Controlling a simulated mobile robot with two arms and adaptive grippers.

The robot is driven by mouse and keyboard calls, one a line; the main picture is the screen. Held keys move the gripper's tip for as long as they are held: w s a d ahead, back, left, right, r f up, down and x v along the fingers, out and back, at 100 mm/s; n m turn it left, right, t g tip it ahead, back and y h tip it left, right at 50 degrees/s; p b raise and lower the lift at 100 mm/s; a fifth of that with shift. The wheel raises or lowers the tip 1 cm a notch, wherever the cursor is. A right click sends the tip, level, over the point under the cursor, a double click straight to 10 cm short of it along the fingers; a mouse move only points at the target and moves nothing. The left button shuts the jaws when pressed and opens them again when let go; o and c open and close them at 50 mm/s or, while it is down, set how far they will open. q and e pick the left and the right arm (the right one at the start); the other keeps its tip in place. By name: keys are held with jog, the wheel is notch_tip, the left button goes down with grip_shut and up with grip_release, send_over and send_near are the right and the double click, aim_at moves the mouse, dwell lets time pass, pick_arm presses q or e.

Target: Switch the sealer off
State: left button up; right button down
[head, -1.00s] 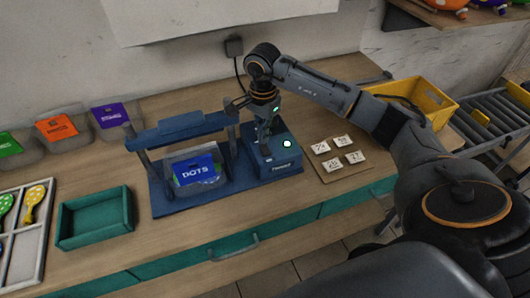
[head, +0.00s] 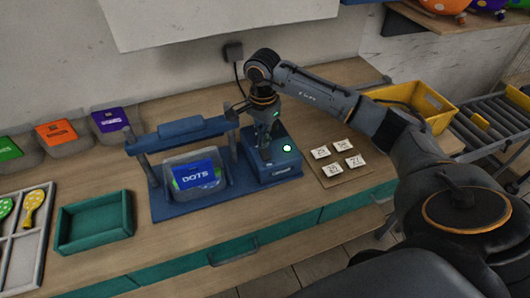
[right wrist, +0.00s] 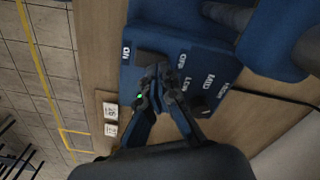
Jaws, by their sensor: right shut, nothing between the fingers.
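The blue sealer (head: 165,210) stands on the wooden bench, with a control box (head: 284,167) at its right end. A round light on the box glows green (head: 286,148). A clear bin with a blue DOTS packet (head: 197,174) sits under the sealer's raised bar. My right gripper (head: 265,154) is shut and empty, pointing down over the control box. In the right wrist view its fingertips (right wrist: 163,72) are close to the dark switch (right wrist: 152,60) between the ON and OFF labels; contact cannot be told. My left gripper is out of view.
A teal tray (head: 94,243) and a divided tray with paddles (head: 34,208) stand at left. White number tiles (head: 344,146) lie on a board right of the sealer. A yellow crate (head: 430,102) is at right, labelled bins behind left.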

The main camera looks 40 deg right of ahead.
jog(key=shift+f+b, duration=0.9)
jog(key=shift+f, duration=0.15)
dwell(0.8)
jog(key=shift+r+p, duration=1.95)
jog(key=shift+r, duration=1.65)
jog(key=shift+s+f, duration=0.1)
jog(key=shift+f, duration=0.05)
